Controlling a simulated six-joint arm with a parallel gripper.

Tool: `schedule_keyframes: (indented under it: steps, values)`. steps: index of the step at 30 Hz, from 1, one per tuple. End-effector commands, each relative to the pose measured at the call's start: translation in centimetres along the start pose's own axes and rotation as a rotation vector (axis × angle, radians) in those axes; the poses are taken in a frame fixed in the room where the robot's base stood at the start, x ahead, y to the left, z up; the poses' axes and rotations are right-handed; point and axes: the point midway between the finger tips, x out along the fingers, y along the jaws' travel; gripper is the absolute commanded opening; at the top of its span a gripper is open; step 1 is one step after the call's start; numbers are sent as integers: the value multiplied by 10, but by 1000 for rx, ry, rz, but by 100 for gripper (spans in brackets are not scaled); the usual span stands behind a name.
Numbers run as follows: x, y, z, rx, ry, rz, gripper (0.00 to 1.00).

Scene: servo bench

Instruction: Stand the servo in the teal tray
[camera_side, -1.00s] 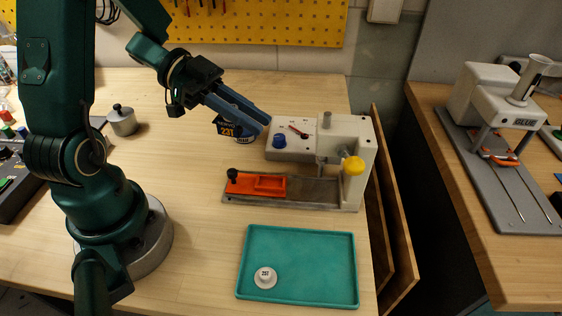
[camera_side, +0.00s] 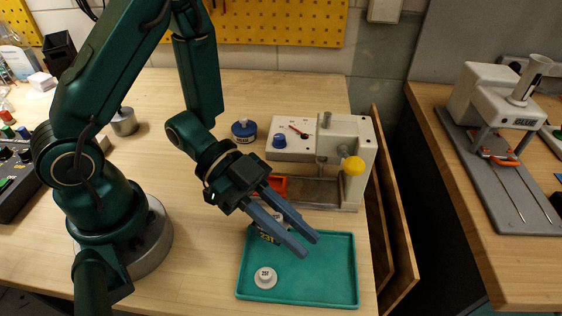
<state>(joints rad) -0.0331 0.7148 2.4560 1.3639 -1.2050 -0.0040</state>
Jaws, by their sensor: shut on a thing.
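The servo (camera_side: 265,236), a dark blue block with a yellow "23T" label, is in my gripper (camera_side: 310,246). The gripper is shut on it, and its blue fingers hide much of the servo. The servo appears at the back left part of the teal tray (camera_side: 325,296). I cannot tell whether it touches the tray or hangs above it. A small white round piece (camera_side: 265,277) with dark lettering lies in the tray's front left corner.
Behind the tray stands a white press (camera_side: 352,135) with a yellow knob and an orange slide (camera_side: 280,186), partly hidden by my gripper. A blue-lidded jar (camera_side: 244,130) stands left of the press. The tray's right half is clear.

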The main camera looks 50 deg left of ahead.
Motion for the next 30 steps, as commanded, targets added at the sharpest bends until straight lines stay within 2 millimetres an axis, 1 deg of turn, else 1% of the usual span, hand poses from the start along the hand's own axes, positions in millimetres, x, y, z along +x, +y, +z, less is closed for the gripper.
schedule_keyframes:
  steps: [5, 15, 30]
  values:
    - [1, -2, 6, -3, 1, -3, 0]
    - [12, -3, 33, -2, 2, -3, 0]
    - [14, -3, 39, -1, 3, -3, 0]
